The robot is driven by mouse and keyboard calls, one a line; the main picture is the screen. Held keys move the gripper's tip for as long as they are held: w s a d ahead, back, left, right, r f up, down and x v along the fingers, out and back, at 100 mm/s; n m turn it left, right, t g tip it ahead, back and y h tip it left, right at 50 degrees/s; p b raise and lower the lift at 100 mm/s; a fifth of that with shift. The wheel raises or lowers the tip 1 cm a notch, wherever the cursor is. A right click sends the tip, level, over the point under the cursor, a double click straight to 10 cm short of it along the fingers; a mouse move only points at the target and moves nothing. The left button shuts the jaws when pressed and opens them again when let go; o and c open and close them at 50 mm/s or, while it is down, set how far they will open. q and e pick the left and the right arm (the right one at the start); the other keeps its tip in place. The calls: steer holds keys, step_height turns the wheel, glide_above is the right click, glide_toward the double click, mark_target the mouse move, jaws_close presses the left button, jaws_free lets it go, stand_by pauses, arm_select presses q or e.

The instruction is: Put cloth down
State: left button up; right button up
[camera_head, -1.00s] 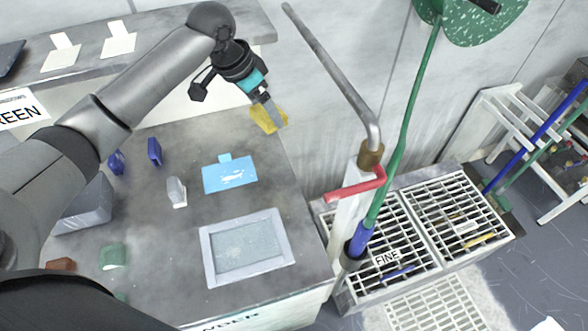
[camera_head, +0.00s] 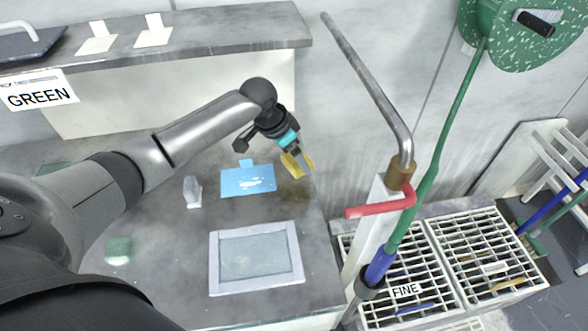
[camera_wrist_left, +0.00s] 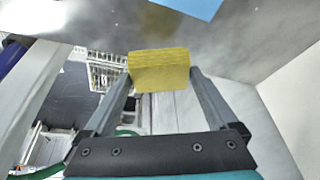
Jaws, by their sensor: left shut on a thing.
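The yellow cloth (camera_head: 291,166) is a small folded block. My left gripper (camera_head: 299,160) is shut on it, at the right of the blue mat in the head view. In the left wrist view the cloth (camera_wrist_left: 159,72) sits between the two fingertips (camera_wrist_left: 161,78) of the left gripper. The cloth is low near the grey bench (camera_head: 160,275); I cannot tell whether it touches the surface. My right gripper is not in view.
A blue sheet with white marks (camera_head: 247,181) lies left of the cloth.

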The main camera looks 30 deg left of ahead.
mark_target(289, 161)
arm_select(q)
steer(key=shift+f+b, duration=0.45)
steer(key=shift+f, duration=1.85)
steer(key=shift+f, duration=0.1)
steer(key=o, duration=1.2)
steer(key=shift+o, duration=0.2)
steer(key=shift+s+a+r, duration=0.1)
steer(key=shift+r, duration=0.45)
steer(key=p+v, duration=0.2)
steer(key=v, duration=0.9)
steer(key=shift+p, duration=0.3)
